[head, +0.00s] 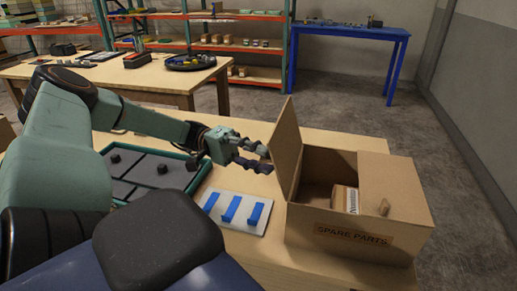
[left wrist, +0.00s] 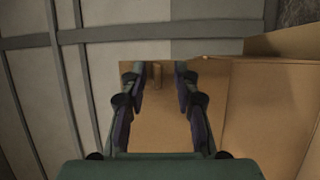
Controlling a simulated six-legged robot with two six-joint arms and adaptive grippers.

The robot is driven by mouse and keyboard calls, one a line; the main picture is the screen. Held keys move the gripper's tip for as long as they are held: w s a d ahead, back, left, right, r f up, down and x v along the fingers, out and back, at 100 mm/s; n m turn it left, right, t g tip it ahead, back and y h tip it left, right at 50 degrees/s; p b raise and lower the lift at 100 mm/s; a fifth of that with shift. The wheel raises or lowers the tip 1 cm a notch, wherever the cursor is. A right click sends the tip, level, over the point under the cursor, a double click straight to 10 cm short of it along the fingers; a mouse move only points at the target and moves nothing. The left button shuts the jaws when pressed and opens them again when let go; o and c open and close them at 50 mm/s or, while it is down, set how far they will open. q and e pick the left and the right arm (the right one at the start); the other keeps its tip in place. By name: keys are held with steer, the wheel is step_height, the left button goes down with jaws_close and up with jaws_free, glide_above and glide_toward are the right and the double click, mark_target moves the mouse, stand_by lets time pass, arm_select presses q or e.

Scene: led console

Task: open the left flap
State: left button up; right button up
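The cardboard box (head: 300,228) marked "SPARE PARTS" stands on the table. My left gripper (head: 266,159) is just left of the upright flap, fingers apart. In the left wrist view, a tan panel with a small peg (left wrist: 157,75) shows between the open fingers (left wrist: 156,88); contact is unclear. My right gripper is out of view.
A white board (head: 236,211) with blue bars lies left of the box. A green-rimmed tray (head: 150,172) with dark dividers and small dark blocks is partly behind my left arm. Another wooden table (head: 130,75), shelves and a blue table (head: 350,31) stand behind.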

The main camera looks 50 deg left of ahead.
arm_select(q)
steer(key=shift+a, duration=0.1)
steer(key=r+v, duration=0.1)
steer(key=v, duration=0.6)
steer(key=shift+a+f, duration=0.2)
steer(key=shift+f, duration=0.25)
stand_by(0.4)
